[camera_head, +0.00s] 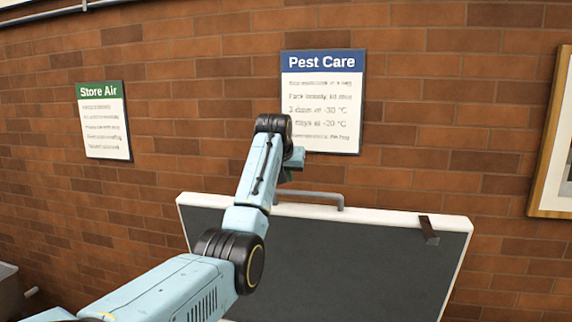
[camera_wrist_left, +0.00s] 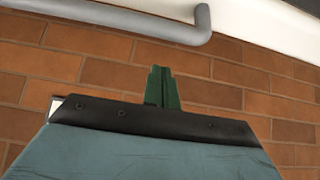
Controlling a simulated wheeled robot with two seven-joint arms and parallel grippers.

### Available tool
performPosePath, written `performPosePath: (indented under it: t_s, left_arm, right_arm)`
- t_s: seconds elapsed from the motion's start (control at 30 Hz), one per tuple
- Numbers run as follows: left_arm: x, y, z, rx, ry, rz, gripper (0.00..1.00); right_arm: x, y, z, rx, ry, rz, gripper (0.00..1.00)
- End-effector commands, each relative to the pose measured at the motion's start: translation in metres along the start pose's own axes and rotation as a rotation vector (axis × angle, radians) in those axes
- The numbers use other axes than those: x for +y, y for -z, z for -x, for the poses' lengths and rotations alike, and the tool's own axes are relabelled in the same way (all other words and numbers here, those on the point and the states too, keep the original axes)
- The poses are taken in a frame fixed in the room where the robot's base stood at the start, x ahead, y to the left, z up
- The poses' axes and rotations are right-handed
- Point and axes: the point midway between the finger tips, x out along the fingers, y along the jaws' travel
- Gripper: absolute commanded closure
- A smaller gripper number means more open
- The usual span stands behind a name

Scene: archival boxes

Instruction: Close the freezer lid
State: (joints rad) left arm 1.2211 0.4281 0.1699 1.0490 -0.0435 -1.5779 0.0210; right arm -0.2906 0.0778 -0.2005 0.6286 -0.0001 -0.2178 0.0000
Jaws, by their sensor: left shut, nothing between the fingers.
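The freezer lid (camera_head: 340,260) stands raised, with its dark inner face and white rim towards me. A grey bar handle (camera_head: 315,195) runs along its top edge. In the left wrist view the handle (camera_wrist_left: 130,22) crosses the top, with a white part of the lid (camera_wrist_left: 265,30) at the upper right. My left gripper (camera_head: 288,168) is at the lid's top edge, near the handle's left end. Its green fingers (camera_wrist_left: 162,75) are shut and empty, apart from the bar in the wrist picture. The freezer body is out of view, and my right gripper does not show.
A brick wall (camera_head: 210,125) rises behind the lid. It carries a Pest Care sign (camera_head: 325,105), a Store Air sign (camera_head: 104,120) and a framed picture (camera_head: 550,150). A grey object (camera_head: 8,290) stands at the lower left.

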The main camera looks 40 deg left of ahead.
Motion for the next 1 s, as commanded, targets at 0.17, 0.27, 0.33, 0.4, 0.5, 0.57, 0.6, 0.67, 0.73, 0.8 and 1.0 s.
performPosePath:
  t_s: [0.17, 0.27, 0.33, 0.4, 0.5, 0.57, 0.6, 0.67, 0.73, 0.8, 1.0]
  left_arm:
    - [0.000, -0.014, 0.004, 0.000, 0.001, 0.000, 1.00]
    - [0.000, -0.021, 0.007, -0.001, 0.001, -0.001, 1.00]
    - [0.000, -0.024, 0.009, 0.000, 0.001, 0.000, 1.00]
    - [0.000, -0.027, 0.009, -0.001, 0.001, 0.000, 1.00]
    - [0.000, -0.029, 0.010, -0.002, 0.001, 0.000, 1.00]
    - [0.000, -0.030, 0.010, -0.001, 0.001, 0.001, 1.00]
    - [0.000, -0.030, 0.010, -0.001, 0.000, 0.001, 1.00]
    - [0.000, -0.030, 0.010, -0.001, 0.000, 0.001, 1.00]
    - [0.000, -0.030, 0.010, -0.001, 0.000, 0.001, 1.00]
    - [0.000, -0.030, 0.010, -0.001, 0.000, 0.000, 1.00]
    - [0.008, -0.032, 0.009, 0.018, -0.003, -0.007, 1.00]
  right_arm:
    - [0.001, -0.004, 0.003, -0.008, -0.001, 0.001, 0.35]
    - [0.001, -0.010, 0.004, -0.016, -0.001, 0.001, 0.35]
    - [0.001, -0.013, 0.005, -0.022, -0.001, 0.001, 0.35]
    - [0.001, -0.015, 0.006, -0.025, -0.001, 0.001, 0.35]
    - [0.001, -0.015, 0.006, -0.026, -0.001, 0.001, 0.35]
    - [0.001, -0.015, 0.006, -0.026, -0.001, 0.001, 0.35]
    - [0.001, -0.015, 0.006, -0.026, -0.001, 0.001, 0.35]
    - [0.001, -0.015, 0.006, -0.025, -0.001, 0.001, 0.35]
    - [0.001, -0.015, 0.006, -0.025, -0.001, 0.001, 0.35]
    - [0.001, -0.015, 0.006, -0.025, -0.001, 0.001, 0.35]
    - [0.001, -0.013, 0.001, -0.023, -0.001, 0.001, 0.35]
